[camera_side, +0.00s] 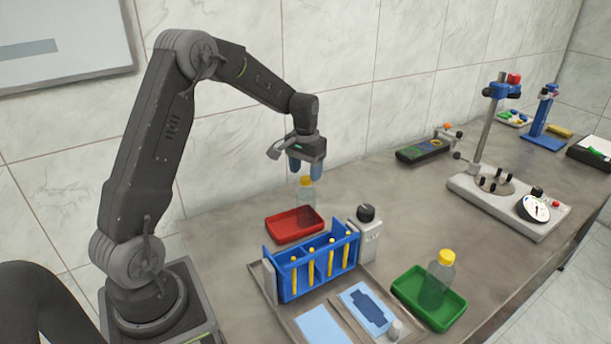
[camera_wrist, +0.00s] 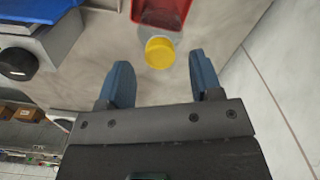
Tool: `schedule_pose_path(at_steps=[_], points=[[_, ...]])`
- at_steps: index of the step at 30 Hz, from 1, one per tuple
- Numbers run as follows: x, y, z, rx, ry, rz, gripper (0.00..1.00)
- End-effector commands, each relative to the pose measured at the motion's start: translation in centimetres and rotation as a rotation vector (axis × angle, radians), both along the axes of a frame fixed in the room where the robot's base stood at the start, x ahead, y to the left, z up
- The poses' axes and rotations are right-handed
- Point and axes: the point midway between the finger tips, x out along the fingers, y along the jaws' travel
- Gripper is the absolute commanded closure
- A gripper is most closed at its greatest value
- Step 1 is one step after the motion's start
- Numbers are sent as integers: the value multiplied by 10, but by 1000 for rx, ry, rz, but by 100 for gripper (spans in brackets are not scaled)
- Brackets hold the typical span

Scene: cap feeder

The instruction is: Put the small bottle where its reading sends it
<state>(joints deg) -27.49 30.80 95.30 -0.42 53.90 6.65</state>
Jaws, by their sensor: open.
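A clear small bottle with a yellow cap (camera_side: 305,181) stands at the red tray (camera_side: 281,232); I cannot tell whether its base is inside the tray or just behind it. In the wrist view its cap (camera_wrist: 160,52) is ahead of my fingers, beside the red tray's end (camera_wrist: 162,12). My gripper (camera_side: 305,170) points down just above this bottle. Its blue fingers are apart and empty in the wrist view (camera_wrist: 161,80). A second clear bottle with a yellow cap (camera_side: 440,272) stands in the green tray (camera_side: 408,283). A white round dial (camera_side: 537,209) is on the stand's base; its reading is too small to tell.
A blue rack (camera_side: 288,284) with yellow sticks stands in front of the red tray, next to a grey box with a black knob (camera_side: 367,213). A stand with a metal post (camera_side: 490,130) and a dark device (camera_side: 423,150) are farther back. Bench is clear between the trays and stand.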

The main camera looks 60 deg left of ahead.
Motion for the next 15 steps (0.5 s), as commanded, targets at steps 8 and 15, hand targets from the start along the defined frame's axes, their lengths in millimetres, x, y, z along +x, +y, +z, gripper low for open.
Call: schedule_pose_path(at_steps=[8,15], points=[[0,1,61,3,-4,0,41],[0,1,94,1,-2,0,41]])
